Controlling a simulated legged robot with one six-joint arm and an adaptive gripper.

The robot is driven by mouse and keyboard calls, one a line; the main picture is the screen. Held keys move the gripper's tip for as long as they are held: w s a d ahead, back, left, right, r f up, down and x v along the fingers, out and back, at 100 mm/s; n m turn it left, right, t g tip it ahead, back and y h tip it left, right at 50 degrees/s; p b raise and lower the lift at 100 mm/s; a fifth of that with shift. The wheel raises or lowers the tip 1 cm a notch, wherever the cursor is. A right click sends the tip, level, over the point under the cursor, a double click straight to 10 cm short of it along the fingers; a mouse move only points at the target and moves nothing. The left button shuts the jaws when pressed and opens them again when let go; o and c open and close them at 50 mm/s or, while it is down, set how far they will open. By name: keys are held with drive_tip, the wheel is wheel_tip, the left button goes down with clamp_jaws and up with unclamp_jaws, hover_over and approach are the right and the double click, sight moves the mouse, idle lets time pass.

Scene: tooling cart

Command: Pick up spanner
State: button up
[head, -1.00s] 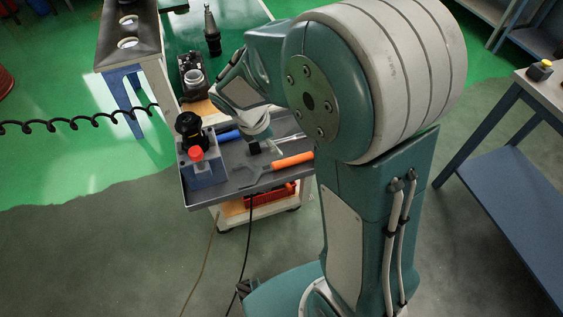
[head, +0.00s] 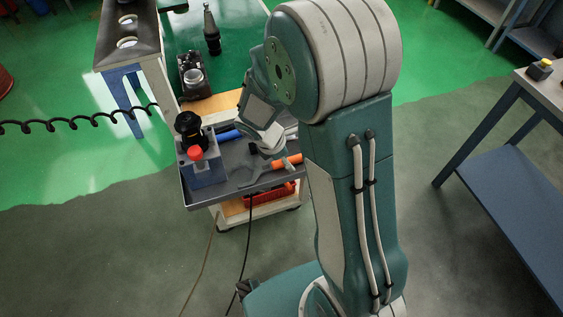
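The spanner has a grey open-ended head (head: 247,175) and an orange handle (head: 294,160). It lies on the grey top tray of the cart (head: 215,200), head to the left. My gripper (head: 282,160) is over the tray, pointing down at the handle. A narrow grey part of it crosses in front of the orange. The fingers are small and partly hidden, so I cannot tell whether they are open or shut, or whether they touch the handle.
A blue-handled tool (head: 229,135) lies behind. A green-topped bench (head: 222,70) adjoins the cart's far side. A blue-framed table (head: 520,190) stands at right.

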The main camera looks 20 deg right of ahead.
clamp_jaws()
drive_tip(key=shift+r, duration=0.15)
